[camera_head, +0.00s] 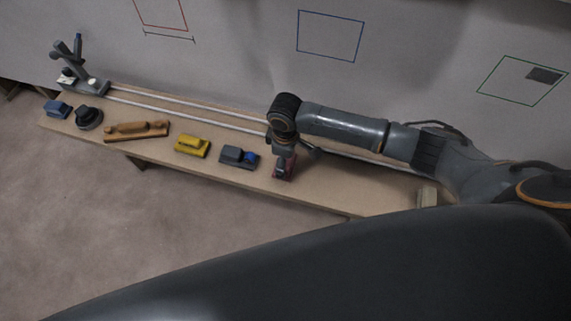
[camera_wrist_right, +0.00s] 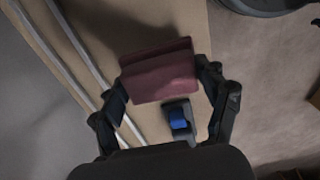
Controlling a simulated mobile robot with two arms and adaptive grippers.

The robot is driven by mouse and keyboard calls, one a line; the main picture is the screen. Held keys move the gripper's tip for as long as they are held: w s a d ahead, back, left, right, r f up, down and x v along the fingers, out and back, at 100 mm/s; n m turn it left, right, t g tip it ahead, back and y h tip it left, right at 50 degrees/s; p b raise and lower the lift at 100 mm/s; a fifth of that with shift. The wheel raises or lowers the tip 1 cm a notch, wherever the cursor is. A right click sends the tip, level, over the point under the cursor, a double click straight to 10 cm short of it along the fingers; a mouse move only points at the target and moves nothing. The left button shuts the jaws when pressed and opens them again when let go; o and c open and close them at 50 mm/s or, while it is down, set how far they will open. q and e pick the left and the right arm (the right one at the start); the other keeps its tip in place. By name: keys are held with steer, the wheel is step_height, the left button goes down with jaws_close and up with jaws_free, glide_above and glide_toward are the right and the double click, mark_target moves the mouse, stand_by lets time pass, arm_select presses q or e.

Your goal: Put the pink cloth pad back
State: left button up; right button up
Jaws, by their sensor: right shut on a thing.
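The pink cloth pad (camera_wrist_right: 158,72) is a dull pink-red block between the fingers of my right gripper (camera_wrist_right: 165,92) in the wrist view. My right gripper is shut on it. In the head view the pad (camera_head: 283,170) shows small and partly covered under my right gripper (camera_head: 284,163), at the bench (camera_head: 225,173). I cannot tell whether the pad touches the bench top or is held just above it. My left gripper is not in view.
A grey sander with a blue part (camera_head: 238,156) is just left of the pad. Further left are a yellow block tool (camera_head: 192,146), a wooden plane (camera_head: 137,130), a dark round tool (camera_head: 89,118) and a blue block (camera_head: 57,109). Pale rails (camera_head: 190,108) run along the bench's back.

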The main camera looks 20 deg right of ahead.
steer(key=shift+f, duration=1.55)
steer(key=o, duration=1.1)
steer(key=shift+c, duration=0.2)
step_height(320, 180, up, 12)
steer(key=shift+r+p, duration=0.1)
steer(key=shift+p, duration=0.35)
steer(key=shift+s, duration=0.15)
